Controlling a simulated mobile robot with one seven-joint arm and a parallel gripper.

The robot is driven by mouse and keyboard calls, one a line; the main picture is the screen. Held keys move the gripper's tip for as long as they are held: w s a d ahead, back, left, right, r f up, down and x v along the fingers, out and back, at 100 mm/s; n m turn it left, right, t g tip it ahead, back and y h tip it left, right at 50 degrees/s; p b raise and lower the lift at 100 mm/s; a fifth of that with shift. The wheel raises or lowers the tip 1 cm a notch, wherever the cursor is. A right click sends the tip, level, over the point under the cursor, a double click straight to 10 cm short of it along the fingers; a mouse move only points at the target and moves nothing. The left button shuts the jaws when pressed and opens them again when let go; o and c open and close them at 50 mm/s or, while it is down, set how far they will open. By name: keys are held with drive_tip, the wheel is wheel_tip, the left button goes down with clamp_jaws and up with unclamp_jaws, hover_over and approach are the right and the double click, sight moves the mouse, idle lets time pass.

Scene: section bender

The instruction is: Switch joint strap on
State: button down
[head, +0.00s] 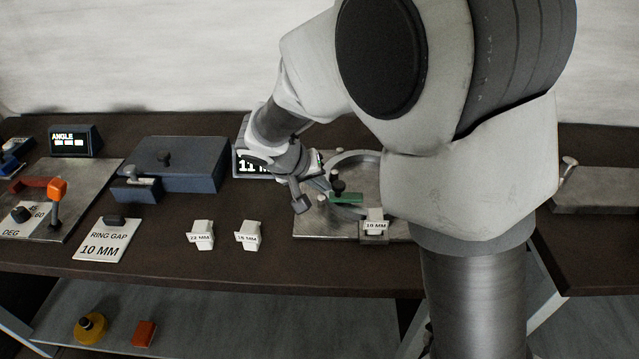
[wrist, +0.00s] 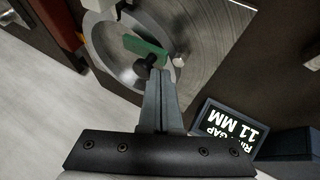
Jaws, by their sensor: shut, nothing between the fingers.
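A green piece (head: 346,197) with a black knob lies at the ring (head: 352,160) on a metal plate (head: 312,222); it looks like the joint strap. In the wrist view the green strap (wrist: 146,47) lies across the ring's rim (wrist: 112,55), its black knob (wrist: 149,63) just ahead of the fingertips. My gripper (head: 326,187) is shut and empty, close beside the strap. In the wrist view my gripper (wrist: 162,75) has its two fingers together, near the knob; whether they touch it cannot be told. A display (wrist: 232,127) reads ring gap 11 MM.
A labelled white block (head: 375,222) stands at the plate's front edge. Two more white blocks (head: 200,235) (head: 248,235) stand on the bench to the left, near a "RING GAP 10 MM" card (head: 100,243). A blue-grey box (head: 185,165) sits behind them. My arm hides the plate's right side.

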sight(355, 193)
drive_tip(key=shift+d+f+b, duration=0.2)
drive_tip(key=shift+d+b, duration=0.2)
drive_tip(key=shift+d, duration=0.05)
drive_tip(key=d+b, duration=0.2)
drive_tip(key=d, duration=0.1)
drive_tip(key=shift+d, duration=0.25)
drive_tip(key=shift+s+d+r, duration=0.1)
drive_tip(key=shift+d+r, duration=0.05)
drive_tip(key=shift+d, duration=0.25)
drive_tip(key=shift+b, duration=0.3)
